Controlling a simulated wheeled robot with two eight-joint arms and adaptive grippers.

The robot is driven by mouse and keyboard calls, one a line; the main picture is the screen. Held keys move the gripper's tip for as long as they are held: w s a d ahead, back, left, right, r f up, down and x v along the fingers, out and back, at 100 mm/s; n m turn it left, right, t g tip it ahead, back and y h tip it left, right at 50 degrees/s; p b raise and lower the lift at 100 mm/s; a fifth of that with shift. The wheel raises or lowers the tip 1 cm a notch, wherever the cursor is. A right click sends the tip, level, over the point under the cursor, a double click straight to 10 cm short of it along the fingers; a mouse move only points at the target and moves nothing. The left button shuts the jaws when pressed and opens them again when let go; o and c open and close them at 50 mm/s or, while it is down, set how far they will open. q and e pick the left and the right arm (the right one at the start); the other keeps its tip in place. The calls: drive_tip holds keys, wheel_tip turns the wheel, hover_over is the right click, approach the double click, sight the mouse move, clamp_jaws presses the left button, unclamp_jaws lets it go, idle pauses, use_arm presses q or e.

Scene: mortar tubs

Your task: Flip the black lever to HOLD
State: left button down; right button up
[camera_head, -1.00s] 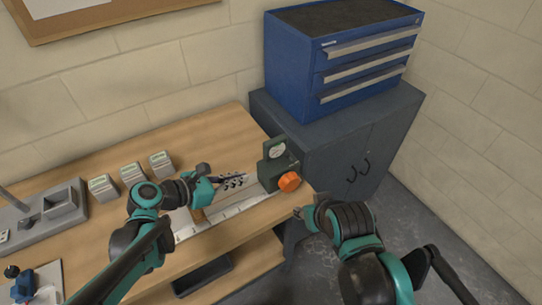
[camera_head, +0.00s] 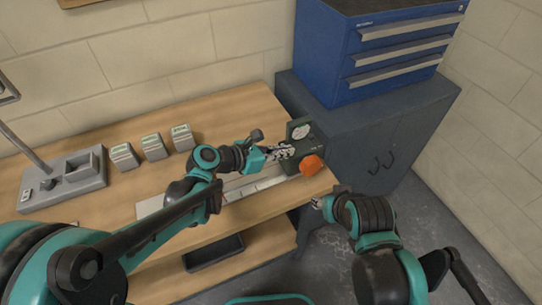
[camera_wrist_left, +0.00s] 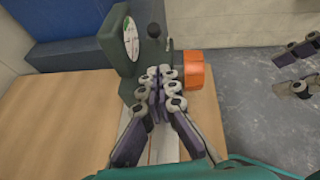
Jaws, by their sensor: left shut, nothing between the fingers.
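The dark green device (camera_head: 307,170) with a round dial (camera_head: 300,132) and an orange knob (camera_head: 311,165) stands at the right end of the bench. In the left wrist view, a black ball-topped lever (camera_wrist_left: 153,28) rises from the device beside the dial. My left gripper (camera_head: 290,150) is shut and empty. Its fingertips (camera_wrist_left: 158,73) are right in front of the device, below the lever and left of the orange knob (camera_wrist_left: 193,69); I cannot tell whether they touch it. My right gripper (camera_head: 318,202) hangs off the bench's right end; its fingers look apart in the left wrist view (camera_wrist_left: 285,72).
Several small labelled boxes (camera_head: 153,147) stand along the bench's back. A grey fixture (camera_head: 62,185) is at the left. A blue drawer chest (camera_head: 345,55) on a grey cabinet (camera_head: 375,125) stands behind the device. Bare wood (camera_head: 235,112) lies behind my left gripper.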

sight(295, 153)
use_arm(q)
drive_tip(key=d, duration=0.1)
drive_tip(key=w+d, duration=0.1)
drive_tip(key=w+d+b, duration=0.1)
drive_tip(key=shift+d+r, duration=0.2)
drive_tip(key=shift+d, duration=0.05)
drive_tip(key=shift+w+d+r, duration=0.2)
drive_tip(key=shift+d+r, duration=0.05)
drive_tip(key=shift+d, duration=0.15)
